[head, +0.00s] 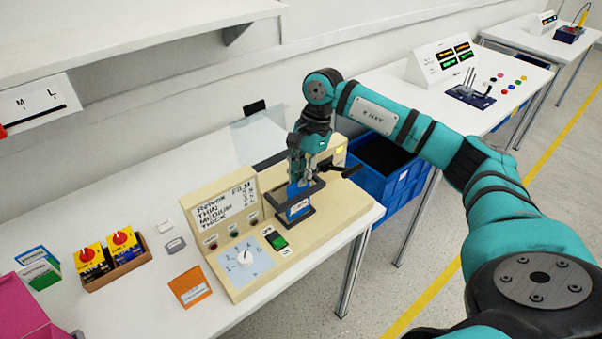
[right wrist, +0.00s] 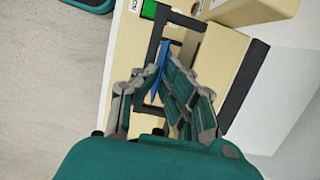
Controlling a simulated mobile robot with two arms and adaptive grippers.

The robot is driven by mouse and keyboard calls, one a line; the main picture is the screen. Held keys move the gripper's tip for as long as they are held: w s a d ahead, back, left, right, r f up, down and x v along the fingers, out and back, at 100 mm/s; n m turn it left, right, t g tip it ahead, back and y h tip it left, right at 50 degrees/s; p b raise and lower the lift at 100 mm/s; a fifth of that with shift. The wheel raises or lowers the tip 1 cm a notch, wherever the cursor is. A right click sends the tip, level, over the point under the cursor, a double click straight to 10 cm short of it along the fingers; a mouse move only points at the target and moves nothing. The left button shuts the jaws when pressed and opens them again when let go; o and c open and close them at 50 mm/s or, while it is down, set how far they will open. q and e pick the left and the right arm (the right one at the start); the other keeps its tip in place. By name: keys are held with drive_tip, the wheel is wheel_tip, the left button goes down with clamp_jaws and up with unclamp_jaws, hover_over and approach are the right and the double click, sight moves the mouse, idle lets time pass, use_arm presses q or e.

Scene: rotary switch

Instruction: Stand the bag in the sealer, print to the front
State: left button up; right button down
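The beige sealer (head: 325,222) stands at the table's front right, with a dark frame (head: 310,187) on its top. A blue bag (head: 298,191) stands about upright in this frame. A white label with small marks shows low on the front there; I cannot read it. My right gripper (head: 302,173) points down over the bag. The fingers hide part of the bag. My left gripper is not in view.
The sealer's panel has a white knob (head: 245,259) and a green switch (head: 276,240). An orange card (head: 190,286) and a box of yellow and blue packs (head: 117,272) lie to the left. A blue crate (head: 387,185) stands beyond the table's right end.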

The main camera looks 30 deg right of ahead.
drive_tip(key=shift+f, duration=0.45)
drive_tip(key=c, duration=1.4)
unclamp_jaws()
drive_tip(key=shift+r, duration=0.15)
drive_tip(key=shift+r+p, duration=2.25)
drive_tip(key=shift+r, duration=1.7)
drive_tip(key=shift+s+f, duration=0.1)
drive_tip(key=shift+f, duration=0.05)
